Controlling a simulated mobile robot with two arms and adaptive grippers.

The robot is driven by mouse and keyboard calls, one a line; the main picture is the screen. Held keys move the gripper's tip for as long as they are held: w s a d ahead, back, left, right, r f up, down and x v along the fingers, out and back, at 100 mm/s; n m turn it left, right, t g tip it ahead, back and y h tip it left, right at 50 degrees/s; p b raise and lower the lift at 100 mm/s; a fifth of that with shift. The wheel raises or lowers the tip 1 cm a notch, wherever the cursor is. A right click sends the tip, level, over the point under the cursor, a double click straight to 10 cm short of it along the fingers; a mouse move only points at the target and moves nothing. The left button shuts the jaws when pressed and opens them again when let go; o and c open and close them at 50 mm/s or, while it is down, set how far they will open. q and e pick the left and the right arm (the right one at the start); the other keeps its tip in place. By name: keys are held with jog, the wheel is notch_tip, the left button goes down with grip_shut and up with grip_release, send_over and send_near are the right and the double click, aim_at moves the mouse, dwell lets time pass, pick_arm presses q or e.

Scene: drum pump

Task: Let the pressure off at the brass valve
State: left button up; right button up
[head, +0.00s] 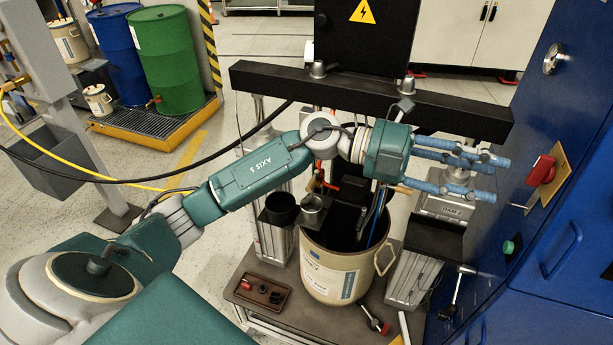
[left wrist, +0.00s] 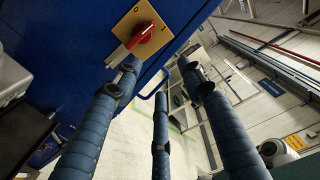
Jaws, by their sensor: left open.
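My left gripper (head: 490,176) reaches right across the drum pump, its blue fingers spread and empty. Its tips point at a red rotary switch (head: 541,170) on a yellow plate on the blue cabinet. In the left wrist view the red switch (left wrist: 141,37) lies beyond the fingertips (left wrist: 158,75), and I see no grip on it. The beige drum (head: 325,268) stands below my arm, partly hidden by pump parts. A small red-handled fitting (head: 375,318) is at the drum's foot; I cannot tell whether it is the brass valve. My right gripper is not in view.
The blue cabinet (head: 592,200) with a green button (head: 510,246) bounds the right side. A black crossbeam (head: 280,80) runs behind my arm. A lever with a black knob (head: 458,290) stands right of the drum. Green and blue drums (head: 167,60) stand at the back left.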

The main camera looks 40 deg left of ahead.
pick_arm(q)
jog(key=a+f+m+g+y, duration=0.2)
jog(key=a+f+y, duration=0.4)
jog(key=a, duration=0.3)
jog(key=n+g+y, duration=0.2)
jog(key=n+y, duration=0.1)
jog(key=y, duration=0.6)
send_near(313, 182)
notch_tip(313, 182, down, 8)
jog(key=p, duration=0.2)
jog(key=shift+s+d, duration=0.2)
jog(key=shift+d, duration=0.1)
jog(key=shift+f, duration=0.1)
grip_shut()
